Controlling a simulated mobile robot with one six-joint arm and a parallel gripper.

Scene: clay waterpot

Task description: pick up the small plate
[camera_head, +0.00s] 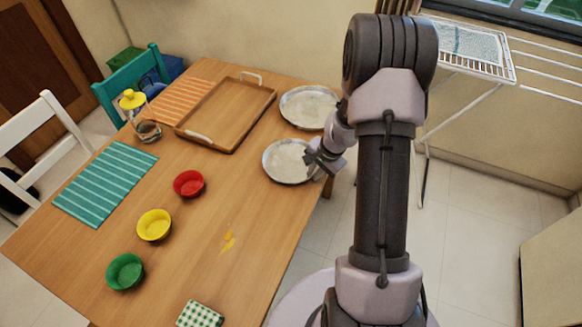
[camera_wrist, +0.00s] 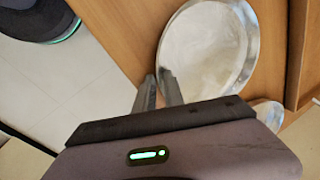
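The small plate (camera_head: 284,160) is round, silver-grey and shallow, near the table's right edge. It looks slightly smaller than the other silver plate (camera_head: 308,106) farther back. My gripper (camera_head: 318,163) is at the small plate's right rim in the head view. In the wrist view the small plate (camera_wrist: 207,48) fills the upper middle. My two fingers (camera_wrist: 157,76) show a narrow gap, one outside the rim and one overlapping it in the picture. I cannot tell whether they touch the plate. The other plate (camera_wrist: 268,112) is partly hidden behind my gripper.
A wooden tray (camera_head: 222,126) lies left of the plates. Red (camera_head: 188,183), yellow (camera_head: 154,225) and green (camera_head: 125,271) bowls stand on the table's left half. A jug with a yellow top (camera_head: 133,100) is behind. A drying rack (camera_head: 470,50) stands right of the table.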

